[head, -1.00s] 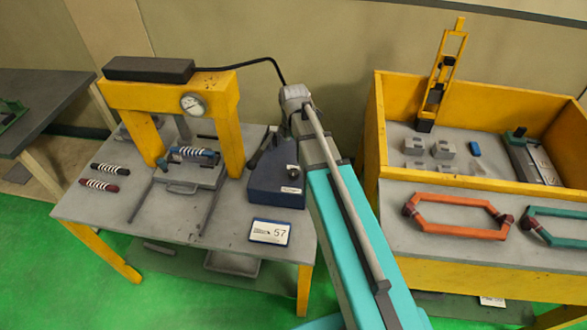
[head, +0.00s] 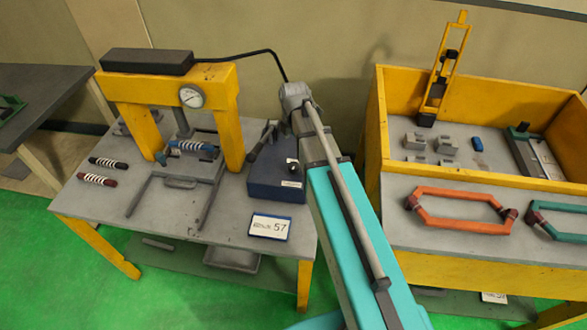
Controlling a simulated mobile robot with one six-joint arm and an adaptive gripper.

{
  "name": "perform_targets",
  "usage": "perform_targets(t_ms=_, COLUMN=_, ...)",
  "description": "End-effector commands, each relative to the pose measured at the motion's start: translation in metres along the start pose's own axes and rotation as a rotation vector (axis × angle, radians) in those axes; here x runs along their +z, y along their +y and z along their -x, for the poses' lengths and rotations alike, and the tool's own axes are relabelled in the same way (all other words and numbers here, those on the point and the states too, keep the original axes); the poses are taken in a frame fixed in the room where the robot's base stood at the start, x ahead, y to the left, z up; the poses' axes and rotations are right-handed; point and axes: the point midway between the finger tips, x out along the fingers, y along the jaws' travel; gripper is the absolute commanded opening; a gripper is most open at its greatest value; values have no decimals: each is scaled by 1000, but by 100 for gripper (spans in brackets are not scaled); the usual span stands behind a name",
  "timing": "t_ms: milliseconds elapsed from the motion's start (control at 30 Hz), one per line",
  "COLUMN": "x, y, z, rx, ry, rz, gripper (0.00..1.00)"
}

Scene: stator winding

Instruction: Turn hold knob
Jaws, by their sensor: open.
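A dark blue box (head: 277,179) with a small dark round knob (head: 292,163) on its front right stands at the right side of the left table. It is too small to tell the knob's setting. My gripper (head: 262,143) shows as a small dark shape at the box's upper left, open and with nothing seen in it. My forearm hides part of the wrist. Whether the gripper touches the box cannot be told.
A yellow press frame (head: 229,125) with a gauge (head: 191,96) stands left of the box, over a striped blue coil (head: 193,147). A sign (head: 269,227) lies in front. Two striped coils (head: 97,180) lie left. A yellow-walled bench (head: 375,130) stands right of my arm.

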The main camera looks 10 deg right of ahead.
Motion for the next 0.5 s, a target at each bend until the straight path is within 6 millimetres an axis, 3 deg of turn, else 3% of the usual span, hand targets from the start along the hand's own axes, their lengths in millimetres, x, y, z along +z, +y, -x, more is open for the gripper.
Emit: perform_targets(t_ms=500, x=0, y=0, z=-44, rx=0, ry=0, rz=-1, gripper=95)
